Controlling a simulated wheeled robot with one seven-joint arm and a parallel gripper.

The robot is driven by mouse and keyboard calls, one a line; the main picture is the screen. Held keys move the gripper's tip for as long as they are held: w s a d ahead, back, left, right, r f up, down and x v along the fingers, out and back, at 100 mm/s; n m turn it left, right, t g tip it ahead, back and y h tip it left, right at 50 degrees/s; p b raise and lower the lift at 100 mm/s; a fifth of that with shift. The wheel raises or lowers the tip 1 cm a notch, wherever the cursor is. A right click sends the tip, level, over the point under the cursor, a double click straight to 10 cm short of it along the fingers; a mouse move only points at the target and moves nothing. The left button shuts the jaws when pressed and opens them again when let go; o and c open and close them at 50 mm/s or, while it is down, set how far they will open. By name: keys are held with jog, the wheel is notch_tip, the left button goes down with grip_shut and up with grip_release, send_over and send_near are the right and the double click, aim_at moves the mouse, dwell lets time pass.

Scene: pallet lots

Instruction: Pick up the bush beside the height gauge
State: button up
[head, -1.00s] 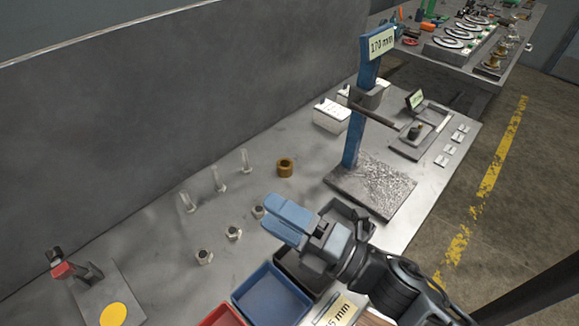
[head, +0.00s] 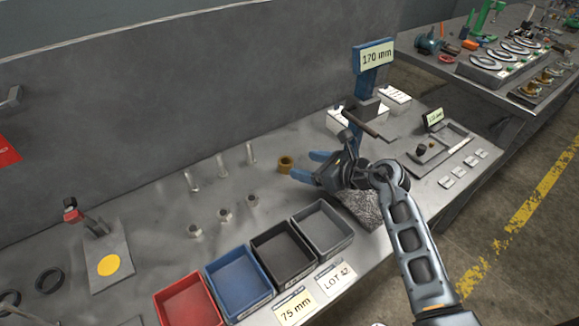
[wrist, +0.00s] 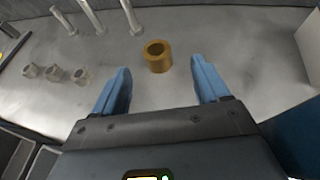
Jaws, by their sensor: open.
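The bush (head: 285,163) is a short brass-coloured ring standing on the grey metal bench, to the left of the height gauge (head: 371,75). The gauge is a blue column with a 170 mm sign on a rough grey base, partly hidden by my arm. My gripper (head: 310,166) is open and empty, its blue fingers pointing left, just right of the bush. In the wrist view the bush (wrist: 158,56) stands upright beyond the two fingertips (wrist: 160,75), roughly midway between them and apart from both.
Several upright bolts (head: 222,166) and nuts (head: 225,215) stand left of the bush. Red (head: 188,300), blue (head: 240,281), black and grey bins line the front edge. A grey wall (head: 150,100) runs along the back.

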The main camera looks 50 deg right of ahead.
aim_at(286, 160)
jog(key=x, duration=0.7)
jog(key=shift+w+a+p, duration=0.25)
jog(key=shift+w+p, duration=0.1)
jog(key=shift+p, duration=0.05)
jog(key=shift+r, duration=0.1)
jog(key=c, duration=1.2)
